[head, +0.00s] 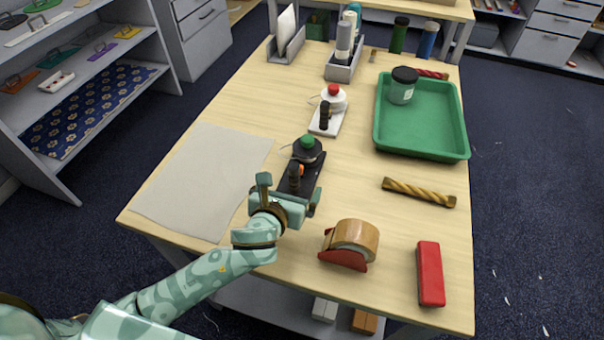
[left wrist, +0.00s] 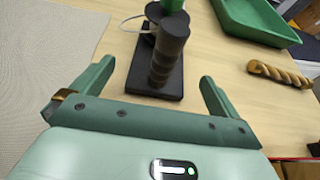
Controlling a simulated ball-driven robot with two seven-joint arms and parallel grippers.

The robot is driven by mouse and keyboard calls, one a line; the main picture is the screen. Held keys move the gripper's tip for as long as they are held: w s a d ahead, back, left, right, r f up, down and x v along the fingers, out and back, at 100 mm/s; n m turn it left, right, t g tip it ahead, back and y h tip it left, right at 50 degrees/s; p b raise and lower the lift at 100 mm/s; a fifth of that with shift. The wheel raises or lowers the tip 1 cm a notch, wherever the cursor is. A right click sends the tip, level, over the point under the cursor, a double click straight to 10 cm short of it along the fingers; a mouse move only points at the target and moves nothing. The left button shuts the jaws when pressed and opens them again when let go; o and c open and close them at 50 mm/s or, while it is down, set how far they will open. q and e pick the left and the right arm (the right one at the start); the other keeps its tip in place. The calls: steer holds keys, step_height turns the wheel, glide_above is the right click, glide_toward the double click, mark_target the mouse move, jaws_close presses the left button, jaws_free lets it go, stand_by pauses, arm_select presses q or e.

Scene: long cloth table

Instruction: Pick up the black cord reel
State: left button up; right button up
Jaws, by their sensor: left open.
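The black cord reel (head: 308,155) stands on the table near its middle, with a flat black base, a green knob on top and a dark upright handle at its near end. My left gripper (head: 290,187) is at the near end of the reel, open and empty. In the left wrist view the reel (left wrist: 152,82) stands ahead, its handle (left wrist: 168,52) lined up between the two spread fingers (left wrist: 156,72). I see no finger touching it. In the head view the gripper partly hides the reel's near end. My right gripper is not in view.
A white reel with a red knob (head: 327,118) stands behind. A tape dispenser (head: 350,245), red block (head: 430,273) and twisted gold rod (head: 418,192) lie to the right. A green tray (head: 420,148) holds a jar (head: 402,90). A grey sheet (head: 205,180) covers the left.

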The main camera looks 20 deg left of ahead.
mark_target(302, 160)
arm_select(q)
steer(key=shift+w+f, duration=0.3)
steer(key=shift+w, duration=0.3)
steer(key=b+x, duration=0.1)
steer(key=x, duration=0.1)
steer(key=b+x, duration=0.1)
steer(key=x, duration=0.1)
steer(key=shift+s+d+f, duration=0.1)
steer(key=shift+s+f, duration=0.05)
steer(key=shift+f, duration=0.15)
steer(key=shift+w+f+b, duration=0.1)
steer(key=shift+w+b, duration=0.25)
steer(key=shift+w, duration=0.05)
steer(key=shift+c, duration=0.7)
steer(key=c, duration=1)
